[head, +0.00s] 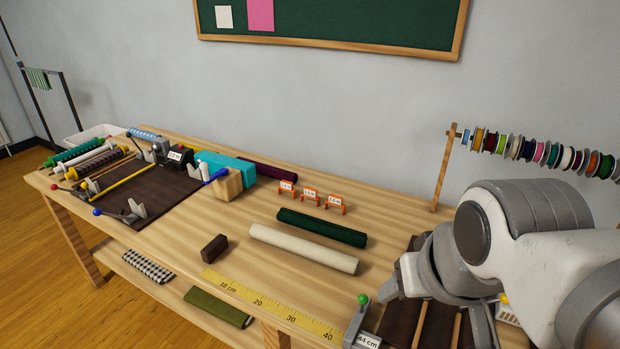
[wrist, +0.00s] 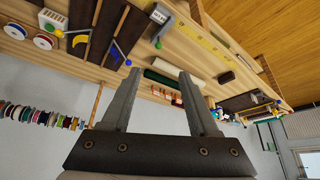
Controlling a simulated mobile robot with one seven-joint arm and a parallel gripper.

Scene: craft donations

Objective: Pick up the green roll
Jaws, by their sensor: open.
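A dark green roll (head: 321,227) lies on the wooden table, just behind a longer cream roll (head: 303,248). In the wrist view the green roll (wrist: 163,78) shows between and beyond my fingers, partly hidden by one of them. My gripper (wrist: 160,73) is open with nothing between its fingers. It is apart from the roll. In the head view my arm is at the right, over the right end of the table.
Three small orange stands (head: 310,195) with labels stand behind the green roll. A dark block (head: 214,248) and a yellow ruler (head: 268,303) are nearer the front. A rod of ribbon spools (head: 530,152) hangs at right. A folded green cloth (head: 217,307) lies on the lower shelf.

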